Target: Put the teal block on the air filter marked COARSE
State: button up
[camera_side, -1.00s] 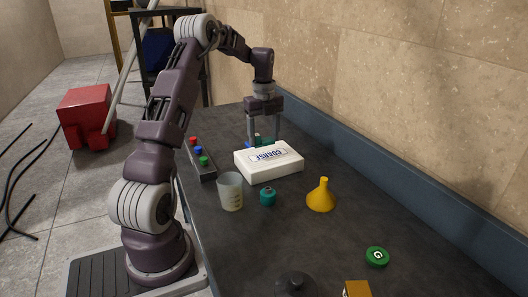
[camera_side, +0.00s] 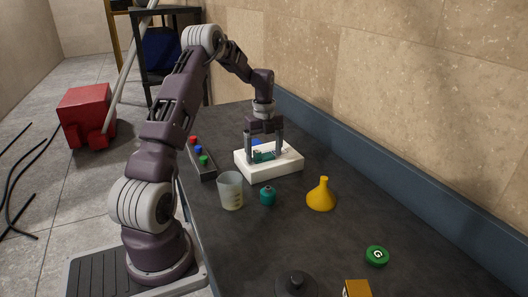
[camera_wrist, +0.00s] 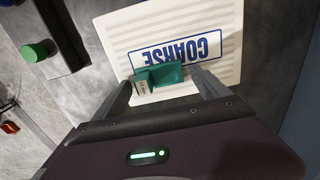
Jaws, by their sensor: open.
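The teal block (camera_side: 264,156) lies on top of the white air filter (camera_side: 287,166), low between my gripper's fingers. In the wrist view the block (camera_wrist: 168,75) covers the lower edge of the blue-framed COARSE label, which reads upside down on the filter (camera_wrist: 115,35). My gripper (camera_side: 265,160) is open, with one finger on each side of the block, its tips down near the filter's top. In the wrist view the gripper (camera_wrist: 162,78) has its fingertips very close to the block; I cannot tell whether either touches it.
A button box (camera_side: 202,165) stands left of the filter. A beaker (camera_side: 230,191), a small teal bottle-like piece (camera_side: 268,197) and a yellow funnel (camera_side: 321,195) stand in front. A green disc marked G (camera_side: 377,255) lies nearer the camera. The wall runs along the right.

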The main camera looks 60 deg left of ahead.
aim_at(266, 158)
notch_tip(266, 158, up, 13)
jog(key=d+r+n+y, duration=0.1)
jog(key=d+r+n, duration=0.15)
jog(key=d, duration=0.25)
jog(key=d+r+n, duration=0.1)
jog(key=d+r, duration=0.2)
jog(key=d, duration=0.3)
jog(key=s+d+r+n+t, duration=0.1)
jog(key=s+d+r+n, duration=0.2)
jog(key=d, duration=0.4)
jog(key=s+d+r+n+t, duration=0.2)
jog(key=s+d+n, duration=0.15)
jog(key=d, duration=0.35)
jog(key=s+d+f+n+t, duration=0.1)
jog(key=s+d+f+n, duration=0.1)
jog(key=s+d+n, duration=0.2)
jog(key=s+d+f+n+t+h, duration=0.1)
jog(key=s+d+n, duration=0.3)
jog(key=s, duration=0.7)
jog(key=shift+d+f+t, duration=0.3)
jog(key=shift+d+f, duration=0.3)
jog(key=shift+d, duration=0.5)
